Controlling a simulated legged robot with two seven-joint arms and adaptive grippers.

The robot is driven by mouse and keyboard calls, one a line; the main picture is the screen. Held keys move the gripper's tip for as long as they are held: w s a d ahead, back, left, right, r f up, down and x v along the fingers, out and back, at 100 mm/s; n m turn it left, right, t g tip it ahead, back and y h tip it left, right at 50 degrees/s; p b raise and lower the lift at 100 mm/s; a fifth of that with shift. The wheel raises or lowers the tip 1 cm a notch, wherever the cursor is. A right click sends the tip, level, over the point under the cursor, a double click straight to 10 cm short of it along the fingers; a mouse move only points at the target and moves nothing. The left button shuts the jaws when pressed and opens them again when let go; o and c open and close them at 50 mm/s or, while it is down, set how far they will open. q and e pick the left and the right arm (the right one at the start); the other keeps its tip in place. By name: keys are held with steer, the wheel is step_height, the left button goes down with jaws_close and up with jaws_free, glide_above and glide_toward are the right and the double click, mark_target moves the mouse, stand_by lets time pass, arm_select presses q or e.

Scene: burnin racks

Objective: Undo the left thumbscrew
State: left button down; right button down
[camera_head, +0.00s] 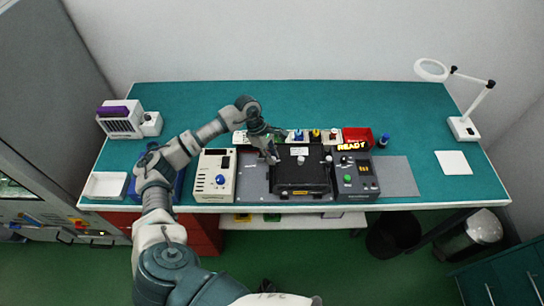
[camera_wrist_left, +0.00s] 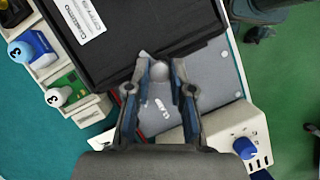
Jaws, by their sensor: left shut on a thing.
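A black lidded fixture (camera_head: 302,176) sits on a grey plate near the front edge of the green bench. My left gripper (camera_head: 272,158) reaches in from the left and is at the fixture's left side, pointing down. In the left wrist view, the fingers (camera_wrist_left: 160,75) are shut on the left thumbscrew, a small pale round knob (camera_wrist_left: 160,69) beside the black fixture (camera_wrist_left: 130,35). The fingers hide the sides of the knob, and I cannot tell how far it is unscrewed. In the head view the gripper hides this thumbscrew. My right gripper is not in view.
A cream power unit (camera_head: 214,176) with a blue knob stands left of the fixture. A dark unit (camera_head: 356,178) with a READY display stands right. Behind are small coloured modules and a red bin (camera_head: 357,135). The bench's back is clear.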

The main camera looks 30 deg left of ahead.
arm_select(q)
steer(key=shift+n+t, duration=0.4)
steer(key=shift+n, duration=0.5)
steer(key=shift+s+n+b, duration=0.1)
steer(key=shift+n+b, duration=0.25)
steer(key=shift+n, duration=0.15)
steer(key=n+t+y+b, duration=0.1)
steer(key=n, duration=0.3)
steer(key=shift+s+t, duration=0.1)
steer(key=shift+t, duration=0.3)
steer(key=n+y+b, duration=0.1)
steer(key=n, duration=0.2)
steer(key=shift+d+n+t, duration=0.1)
steer(key=shift+n+t, duration=0.3)
steer(key=shift+s+d+n+t+y+b, duration=0.1)
steer(key=shift+n+t+y+b, duration=0.3)
steer(key=shift+n, duration=1)
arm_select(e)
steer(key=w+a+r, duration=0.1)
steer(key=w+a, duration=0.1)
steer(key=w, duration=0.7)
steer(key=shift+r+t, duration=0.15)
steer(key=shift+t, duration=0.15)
arm_select(q)
steer(key=c, duration=1)
jaws_free()
